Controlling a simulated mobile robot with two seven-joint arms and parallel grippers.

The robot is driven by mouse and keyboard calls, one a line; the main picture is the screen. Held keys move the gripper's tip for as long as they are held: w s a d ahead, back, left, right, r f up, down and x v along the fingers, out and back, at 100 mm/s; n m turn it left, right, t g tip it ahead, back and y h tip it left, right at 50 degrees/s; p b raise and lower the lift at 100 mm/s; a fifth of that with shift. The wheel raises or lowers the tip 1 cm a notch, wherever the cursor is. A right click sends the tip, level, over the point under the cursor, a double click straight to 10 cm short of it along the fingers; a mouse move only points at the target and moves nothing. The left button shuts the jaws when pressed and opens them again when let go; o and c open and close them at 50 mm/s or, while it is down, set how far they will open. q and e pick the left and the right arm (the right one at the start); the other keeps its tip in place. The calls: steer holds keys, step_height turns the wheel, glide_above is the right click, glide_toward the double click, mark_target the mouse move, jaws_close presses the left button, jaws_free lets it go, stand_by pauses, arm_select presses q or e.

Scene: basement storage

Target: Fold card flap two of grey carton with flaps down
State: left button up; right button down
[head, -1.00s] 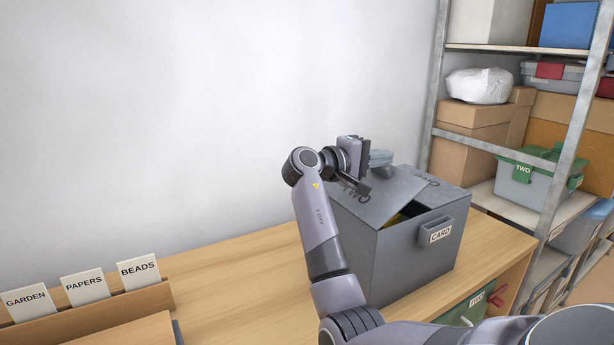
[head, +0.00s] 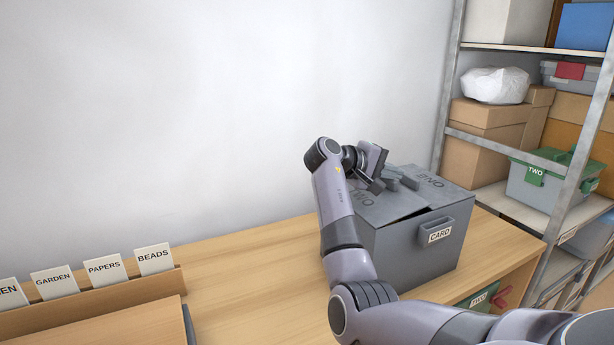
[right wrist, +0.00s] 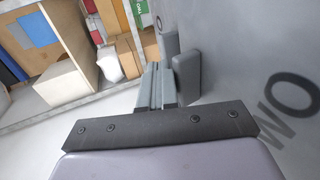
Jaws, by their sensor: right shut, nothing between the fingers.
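The grey carton (head: 408,255) stands on the wooden bench, with a CARD label below its front handle. Both top flaps lie close to flat: the left flap (head: 375,212) and the right flap (head: 437,188), each with dark lettering. A thin dark gap shows along the front edge, and the inside is hidden. My right gripper (head: 396,183) is shut and empty, low over the top of the carton; I cannot tell whether it touches a flap. In the right wrist view its fingers (right wrist: 168,84) are beside a grey lettered surface (right wrist: 240,60). My left gripper is not in view.
A wooden card rack (head: 110,292) with labelled cards stands at the left of the bench. A metal shelf (head: 552,190) with boxes and a green-lidded bin (head: 541,183) is at the right. The wall is close behind. Bench left of the carton is clear.

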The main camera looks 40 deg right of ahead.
steer(key=shift+r, duration=0.1)
steer(key=shift+r+p, duration=0.75)
steer(key=shift+p, duration=0.2)
